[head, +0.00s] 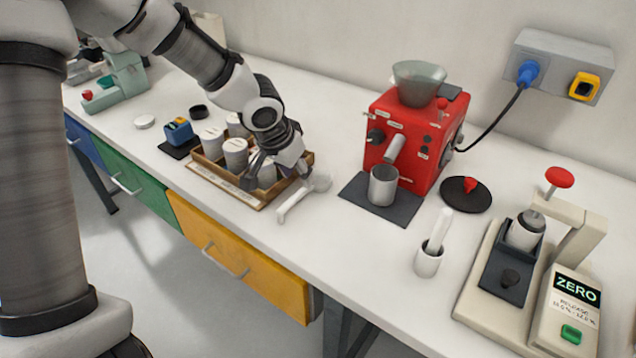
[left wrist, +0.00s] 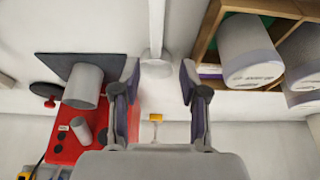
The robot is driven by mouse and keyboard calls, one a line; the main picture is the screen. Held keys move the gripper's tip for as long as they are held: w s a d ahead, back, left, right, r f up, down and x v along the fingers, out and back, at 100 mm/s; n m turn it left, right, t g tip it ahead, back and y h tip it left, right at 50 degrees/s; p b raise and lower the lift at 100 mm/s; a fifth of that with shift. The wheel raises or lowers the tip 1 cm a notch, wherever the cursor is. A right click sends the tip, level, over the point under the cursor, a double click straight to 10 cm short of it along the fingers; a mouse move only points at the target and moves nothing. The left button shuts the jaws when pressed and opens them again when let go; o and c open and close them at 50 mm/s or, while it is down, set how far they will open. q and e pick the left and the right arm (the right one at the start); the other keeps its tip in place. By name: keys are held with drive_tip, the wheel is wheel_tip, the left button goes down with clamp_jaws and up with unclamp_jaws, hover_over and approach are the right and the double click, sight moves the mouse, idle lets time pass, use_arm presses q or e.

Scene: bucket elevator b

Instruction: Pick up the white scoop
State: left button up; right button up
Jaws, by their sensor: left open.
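The white scoop (head: 296,204) lies on the white bench just right of the wooden tray, its handle toward the front edge. My left gripper (head: 279,172) points down over the tray's right end and the scoop, open and empty. In the left wrist view, the scoop's handle (left wrist: 157,28) runs up the picture. Its wider end lies between the spread fingers of the left gripper (left wrist: 159,76), with a gap on both sides. The fingers do not appear to touch it. My right gripper is not in view.
The wooden tray (head: 226,186) with several white canisters is close beside the left gripper. A red grinder (head: 420,135) with a metal cup (head: 383,186) on a dark mat stands to the right. A white cup (head: 428,261) and a moisture tester (head: 570,300) stand farther right.

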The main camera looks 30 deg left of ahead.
sight(304, 188)
use_arm(q)
drive_tip(key=shift+s+d+f, duration=0.1)
drive_tip(key=shift+s+f, duration=0.45)
drive_tip(key=shift+s, duration=0.05)
drive_tip(key=x, duration=0.3)
drive_tip(key=w+x, duration=0.1)
drive_tip(key=x, duration=0.1)
drive_tip(key=shift+w+d+f, duration=0.1)
drive_tip(key=shift+w+f, duration=0.05)
drive_tip(key=shift+w, duration=0.1)
drive_tip(key=shift+s+r, duration=0.25)
drive_tip(key=shift+s, duration=0.15)
drive_tip(key=c, duration=0.6)
clamp_jaws()
